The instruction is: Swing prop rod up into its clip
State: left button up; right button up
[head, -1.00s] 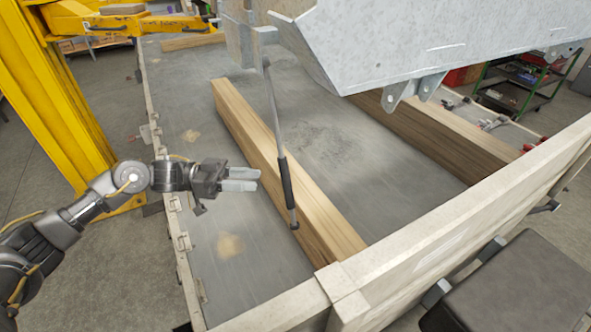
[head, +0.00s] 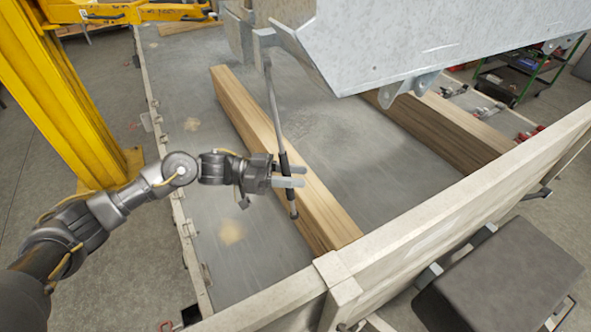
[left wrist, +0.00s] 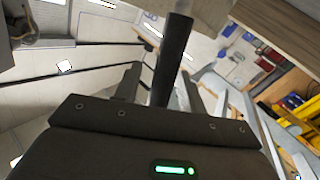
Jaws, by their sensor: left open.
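The prop rod (head: 272,105) hangs down from the bracket under the grey metal trailer frame (head: 400,45). It has a thin grey upper part, a black sleeve lower down and a dark knob at its bottom end. My left gripper (head: 303,176) is open at the black sleeve, with its fingers reaching to either side of it. In the left wrist view the dark rod (left wrist: 172,60) stands between the two spread fingers of the gripper (left wrist: 160,88). I cannot make out the clip with certainty. My right gripper is not in view.
A long timber beam (head: 245,110) lies on the grey bed just behind the rod. A second beam (head: 440,125) lies to the right. A pale wall (head: 430,225) runs along the front right. A yellow hoist (head: 70,100) stands at the left.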

pick_arm(q)
jog(key=shift+d, duration=0.2)
jog(key=c, duration=0.7)
grip_shut()
